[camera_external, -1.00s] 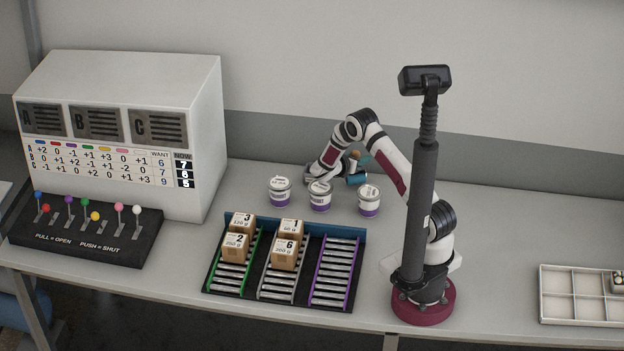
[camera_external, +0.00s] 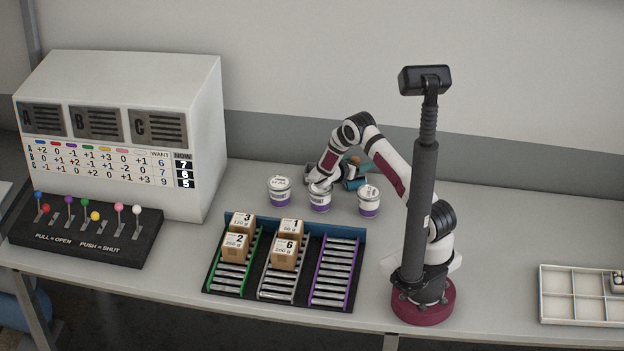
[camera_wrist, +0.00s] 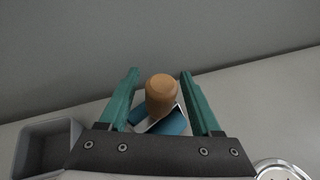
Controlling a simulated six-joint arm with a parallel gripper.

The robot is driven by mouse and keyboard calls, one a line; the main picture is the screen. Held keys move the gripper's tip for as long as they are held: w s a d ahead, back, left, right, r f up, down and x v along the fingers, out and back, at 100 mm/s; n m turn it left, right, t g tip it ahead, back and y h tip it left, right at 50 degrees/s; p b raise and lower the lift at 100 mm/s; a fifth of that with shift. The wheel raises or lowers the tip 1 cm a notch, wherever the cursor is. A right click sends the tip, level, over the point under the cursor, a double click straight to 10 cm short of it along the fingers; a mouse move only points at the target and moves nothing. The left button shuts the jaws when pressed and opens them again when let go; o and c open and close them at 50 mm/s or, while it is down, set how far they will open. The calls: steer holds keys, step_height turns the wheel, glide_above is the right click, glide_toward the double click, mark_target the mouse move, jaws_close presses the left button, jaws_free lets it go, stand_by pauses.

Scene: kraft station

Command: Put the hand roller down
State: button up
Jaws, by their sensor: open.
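The hand roller has an orange-brown handle (camera_wrist: 161,92) and a blue roller part (camera_wrist: 168,122) with a pale metal frame. In the wrist view its handle stands up between the two teal fingers of my gripper (camera_wrist: 158,75). The fingers are open, with a gap visible on each side of the handle. In the external view the blue roller (camera_external: 351,185) sits on the table at the back, behind the tins, close to my gripper (camera_external: 357,165). My wrist partly covers the roller there, and its handle is hard to make out.
Three white-and-purple tins (camera_external: 280,190) stand in front. A grey open bin (camera_wrist: 46,150) is at the left in the wrist view. A roller rack (camera_external: 335,272) with several boxes is nearer the front. Behind the roller is the wall (camera_external: 290,130).

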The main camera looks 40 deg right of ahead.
steer(key=v, duration=1.1)
steer(key=s+d+r+m+g+y, duration=0.1)
steer(key=s+r+m+g+y, duration=0.15)
steer(key=s+r+m, duration=0.4)
steer(key=s+d+r+m+g+y, duration=0.15)
steer(key=s+r+m+g, duration=0.25)
steer(key=s+m, duration=0.45)
steer(key=s+a+r+m+y, duration=0.1)
steer(key=s+a+m+y, duration=0.4)
steer(key=s, duration=0.4)
steer(key=s+a+r+m+t+y, duration=0.1)
steer(key=s+a+r+m+y, duration=0.1)
steer(key=s+a+m+y, duration=0.3)
steer(key=s+a+m, duration=0.3)
steer(key=s, duration=0.2)
steer(key=shift+a, duration=0.3)
steer(key=shift+s, duration=0.1)
